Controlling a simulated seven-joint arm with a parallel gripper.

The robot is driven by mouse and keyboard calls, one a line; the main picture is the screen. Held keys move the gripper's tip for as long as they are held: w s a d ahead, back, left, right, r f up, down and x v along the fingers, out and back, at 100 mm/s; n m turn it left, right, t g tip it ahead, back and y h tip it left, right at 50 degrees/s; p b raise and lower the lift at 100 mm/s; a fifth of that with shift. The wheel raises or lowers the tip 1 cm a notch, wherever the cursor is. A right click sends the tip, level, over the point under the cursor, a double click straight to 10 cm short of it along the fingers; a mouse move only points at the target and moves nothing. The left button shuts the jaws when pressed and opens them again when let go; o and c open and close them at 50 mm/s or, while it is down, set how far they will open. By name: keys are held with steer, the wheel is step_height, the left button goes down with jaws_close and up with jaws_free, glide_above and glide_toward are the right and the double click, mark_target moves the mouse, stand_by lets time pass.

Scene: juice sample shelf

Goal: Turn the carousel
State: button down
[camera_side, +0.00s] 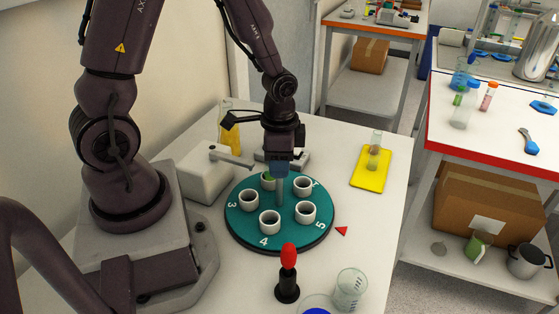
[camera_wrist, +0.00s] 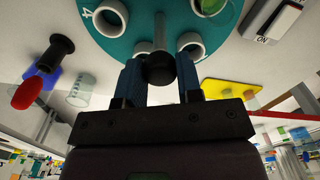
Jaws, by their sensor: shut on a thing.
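The carousel (camera_side: 240,228) is a teal disc with white cups around its rim and printed numbers; 3, 4 and 5 are readable. A grey post (camera_side: 281,195) rises from its middle. One back cup (camera_side: 268,181) shows green inside. A red triangle (camera_side: 341,231) lies on the table beside the disc, closest to number 5. In the wrist view, the carousel (camera_wrist: 137,40) is partly visible, and the blue fingers are shut on the dark round knob (camera_wrist: 159,70) of the post.
A red-topped black holder (camera_side: 288,272) and a glass beaker (camera_side: 351,289) stand in front. A yellow tray (camera_side: 371,168) with a vial lies at right. A grey device (camera_side: 206,174) with an arm stands left behind the disc. An ON switch (camera_wrist: 272,24) shows in the wrist view.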

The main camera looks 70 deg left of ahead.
steer(key=shift+m, duration=13.1)
steer(key=c, duration=0.8)
jaws_free()
